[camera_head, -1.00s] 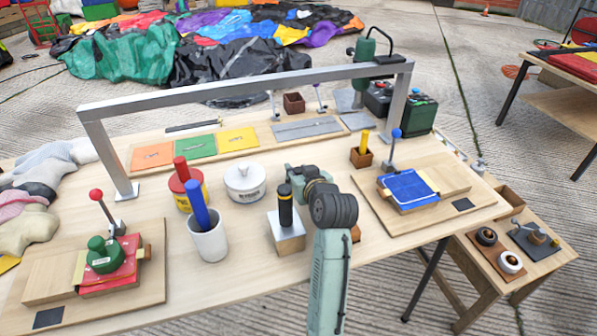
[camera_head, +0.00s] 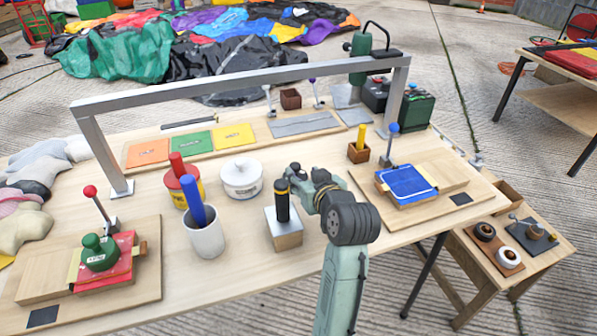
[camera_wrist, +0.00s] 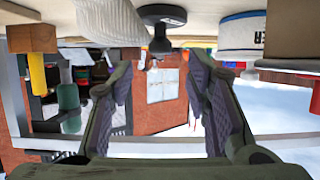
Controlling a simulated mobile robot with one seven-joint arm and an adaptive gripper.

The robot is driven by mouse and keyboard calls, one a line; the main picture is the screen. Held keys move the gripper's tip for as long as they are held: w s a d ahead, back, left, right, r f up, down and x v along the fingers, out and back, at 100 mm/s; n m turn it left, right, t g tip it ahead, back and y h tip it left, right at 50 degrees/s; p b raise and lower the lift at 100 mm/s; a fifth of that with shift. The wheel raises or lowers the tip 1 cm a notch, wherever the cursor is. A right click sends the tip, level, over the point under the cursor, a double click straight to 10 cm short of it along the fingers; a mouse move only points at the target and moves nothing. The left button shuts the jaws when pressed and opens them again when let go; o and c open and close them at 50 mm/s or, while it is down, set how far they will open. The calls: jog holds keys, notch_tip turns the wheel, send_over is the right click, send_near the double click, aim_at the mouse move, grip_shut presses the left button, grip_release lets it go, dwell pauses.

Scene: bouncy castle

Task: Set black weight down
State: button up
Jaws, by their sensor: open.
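A black weight (camera_wrist: 161,42) with a wide base and a narrower knob stands on the tabletop, upside down in the wrist view. It is ahead of my gripper (camera_wrist: 158,85), whose two fingers are spread and empty. The knob is in line with the gap, apart from the fingertips. I cannot make out the black weight there.
A white lidded pot (camera_head: 241,179) stands left of my gripper, and a white cup (camera_head: 204,236) nearer. A brown box with a yellow peg (camera_head: 358,152) and a blue pad (camera_head: 407,182) are right. A grey frame (camera_head: 235,82) spans the table behind.

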jog(key=v, duration=0.4)
jog(key=shift+s, duration=0.15)
jog(key=shift+r, duration=0.1)
jog(key=shift+c, duration=0.6)
dwell(0.5)
